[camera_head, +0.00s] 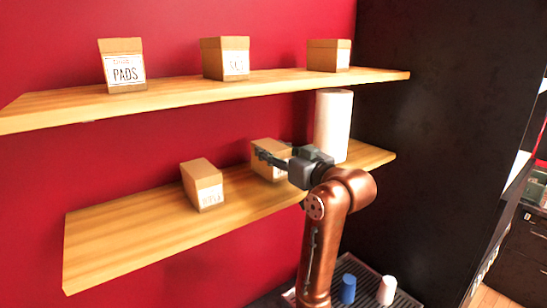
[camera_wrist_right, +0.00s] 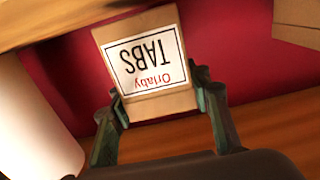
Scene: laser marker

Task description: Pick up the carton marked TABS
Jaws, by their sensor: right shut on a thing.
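The carton marked TABS (camera_wrist_right: 146,68) is a tan box with a white label; the label reads upside down in the right wrist view. In the head view this carton (camera_head: 262,171) is at the lower shelf, partly hidden by my right gripper (camera_head: 274,157). In the wrist view the fingers of my right gripper (camera_wrist_right: 160,105) are on either side of the carton, shut on it. I cannot tell whether its base touches the shelf. My left gripper is not in view.
The lower shelf (camera_head: 110,240) also holds another carton (camera_head: 203,184) to the left and a white paper roll (camera_head: 333,125) to the right. The upper shelf (camera_head: 180,91) bears a PADS carton (camera_head: 122,65) and two others (camera_head: 225,58). Blue (camera_head: 348,288) and white (camera_head: 387,290) cups stand below.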

